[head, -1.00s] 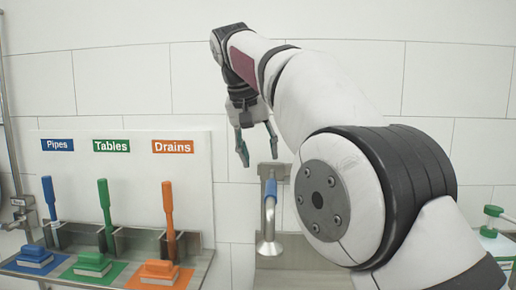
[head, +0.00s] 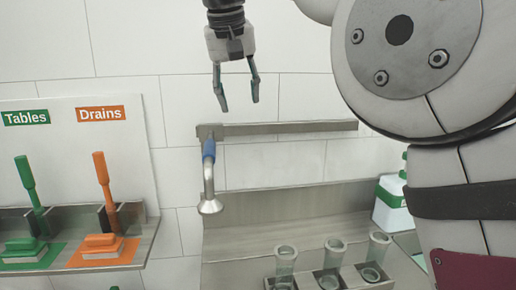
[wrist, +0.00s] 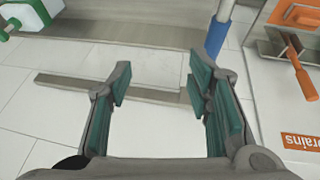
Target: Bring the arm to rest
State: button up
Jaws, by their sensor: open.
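My gripper (head: 238,97) hangs pointing down in the upper middle of the head view, in front of the white tiled wall. Its two teal-padded fingers are apart with nothing between them. The wrist view also shows the open gripper (wrist: 155,100), with only wall and a metal rail behind the gap. My arm (head: 420,60) fills the right side of the head view.
A spout with a blue sleeve (head: 208,150) hangs from a metal rail (head: 290,127) below my gripper. Glass cups (head: 335,252) stand in a metal rack below. A green-and-white bottle (head: 392,205) stands at right. Tables and Drains brushes (head: 105,180) are at left.

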jog(key=s+d+f, duration=0.4)
jog(key=s+d, duration=0.9)
jog(key=d, duration=0.5)
jog(key=s+d+f+m+y, duration=0.1)
jog(key=s+d+f, duration=0.6)
jog(key=s+f, duration=0.9)
jog(key=shift+s+f+m+t, duration=0.2)
jog(key=shift+s+m+t, duration=0.1)
jog(key=shift+s+m, duration=0.45)
jog(key=shift+w, duration=0.1)
